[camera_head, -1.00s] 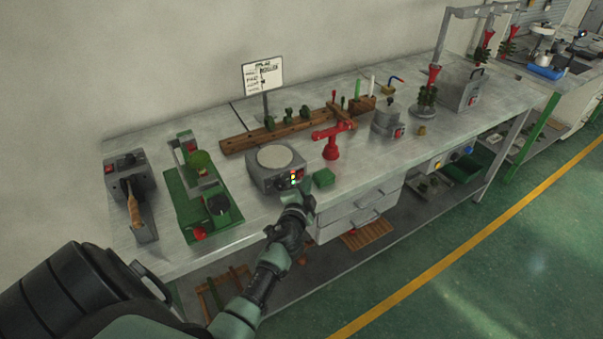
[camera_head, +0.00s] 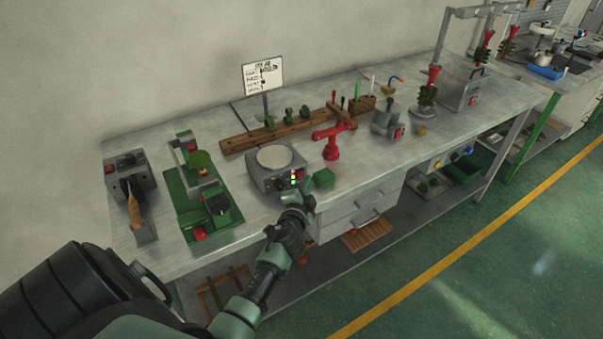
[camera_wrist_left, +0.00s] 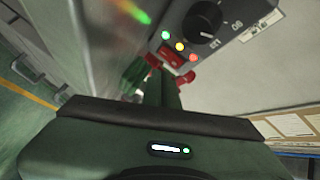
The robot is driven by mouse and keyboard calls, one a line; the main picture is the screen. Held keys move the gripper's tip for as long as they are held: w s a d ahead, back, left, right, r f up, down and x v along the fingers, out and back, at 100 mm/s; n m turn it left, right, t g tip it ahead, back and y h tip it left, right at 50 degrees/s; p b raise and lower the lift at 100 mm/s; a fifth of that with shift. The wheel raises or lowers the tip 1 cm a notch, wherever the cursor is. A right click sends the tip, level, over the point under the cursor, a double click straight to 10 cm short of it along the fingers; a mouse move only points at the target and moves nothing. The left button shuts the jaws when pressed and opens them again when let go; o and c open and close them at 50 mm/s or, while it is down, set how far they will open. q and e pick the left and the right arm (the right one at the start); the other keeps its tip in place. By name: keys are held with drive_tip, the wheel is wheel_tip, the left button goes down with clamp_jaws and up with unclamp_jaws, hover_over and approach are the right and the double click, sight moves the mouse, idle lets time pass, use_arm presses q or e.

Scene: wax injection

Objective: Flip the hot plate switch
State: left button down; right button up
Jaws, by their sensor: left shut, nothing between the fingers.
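The hot plate (camera_head: 278,168) is a grey box with a round pale top, standing near the table's front edge. In the wrist view its front panel (camera_wrist_left: 228,28) shows a dark knob, green, yellow and red lights, and a red switch (camera_wrist_left: 170,58). My left gripper (camera_head: 295,192) is shut and empty, right in front of that panel. In the wrist view its dark green fingers (camera_wrist_left: 172,92) point towards the red switch, close to it. I cannot tell whether they touch, or the switch's position. My right gripper is not in view.
A green clamp device (camera_head: 203,200) stands to the left. Drawers (camera_head: 358,205) hang below the table edge. Free tabletop lies to the right.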

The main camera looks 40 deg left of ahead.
use_arm(q)
drive_tip(key=shift+w+a, duration=0.1)
drive_tip(key=shift+a, duration=0.05)
drive_tip(key=shift+w+a, duration=0.1)
drive_tip(key=shift+a, duration=0.15)
drive_tip(key=shift+w+a+r, duration=0.1)
drive_tip(key=shift+a, duration=0.2)
idle(0.5)
drive_tip(key=shift+d, duration=0.1)
drive_tip(key=shift+s+d, duration=0.3)
drive_tip(key=shift+d, duration=0.35)
drive_tip(key=shift+s+d+f+b, duration=0.15)
drive_tip(key=shift+d+f+b, duration=0.2)
drive_tip(key=shift+d, duration=0.1)
drive_tip(key=shift+s+d+b, duration=0.2)
drive_tip(key=shift+s+d, duration=0.05)
drive_tip(key=shift+d, duration=0.35)
drive_tip(key=shift+s+d+b, duration=0.15)
drive_tip(key=shift+s+d, duration=0.15)
drive_tip(key=shift+d, duration=0.35)
drive_tip(key=shift+s+d+b, duration=0.2)
drive_tip(key=shift+s+d, duration=0.05)
drive_tip(key=shift+d, duration=0.35)
